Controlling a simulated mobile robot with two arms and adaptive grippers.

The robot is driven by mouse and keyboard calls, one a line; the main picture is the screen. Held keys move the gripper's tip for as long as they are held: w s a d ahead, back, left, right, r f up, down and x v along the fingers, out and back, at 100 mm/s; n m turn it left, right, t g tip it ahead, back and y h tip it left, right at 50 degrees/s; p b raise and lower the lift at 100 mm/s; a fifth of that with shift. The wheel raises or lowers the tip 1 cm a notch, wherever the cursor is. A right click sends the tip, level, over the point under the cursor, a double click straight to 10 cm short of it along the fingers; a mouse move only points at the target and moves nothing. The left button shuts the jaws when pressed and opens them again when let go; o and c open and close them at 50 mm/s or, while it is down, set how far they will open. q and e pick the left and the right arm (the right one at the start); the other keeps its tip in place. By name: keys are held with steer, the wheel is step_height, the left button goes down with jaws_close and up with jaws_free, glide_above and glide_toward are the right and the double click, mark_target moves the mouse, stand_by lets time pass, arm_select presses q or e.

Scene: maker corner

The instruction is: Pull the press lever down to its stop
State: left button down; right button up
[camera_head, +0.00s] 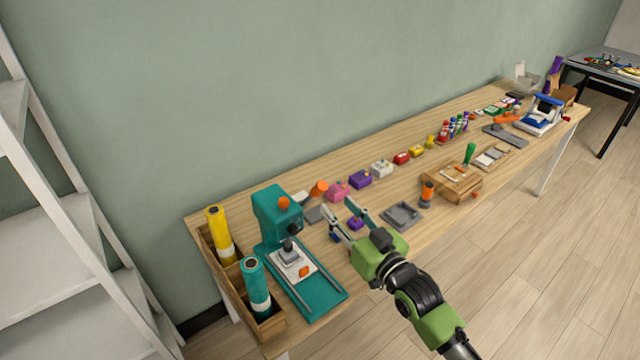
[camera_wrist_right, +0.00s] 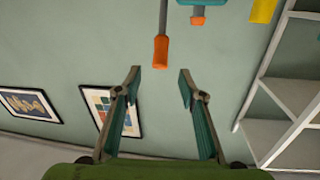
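The teal press (camera_head: 273,213) stands at the near left end of the workbench. Its lever (camera_head: 318,188) has an orange grip and sticks out to the right of the press head, looking raised above the bench. My right gripper (camera_head: 339,210) is open and empty, to the right of the press and near the lever grip. In the right wrist view the lever (camera_wrist_right: 161,50) lies ahead of the open fingers (camera_wrist_right: 159,78), lined up with the gap and not between them. The teal press head (camera_wrist_right: 200,11) shows beside it. My left gripper is not in view.
A wooden box (camera_head: 222,270) with a yellow tube (camera_head: 219,236) and a teal tube (camera_head: 256,286) stands left of the press. Small coloured blocks, a grey tray (camera_head: 401,215) and a wooden box (camera_head: 453,183) lie to the right. A white shelf (camera_head: 70,250) stands at left.

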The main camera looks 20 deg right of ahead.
mark_target(320, 187)
steer(key=p+x, duration=0.2)
steer(key=x, duration=0.7)
steer(key=shift+w+a, duration=0.1)
steer(key=shift+w, duration=0.15)
jaws_close()
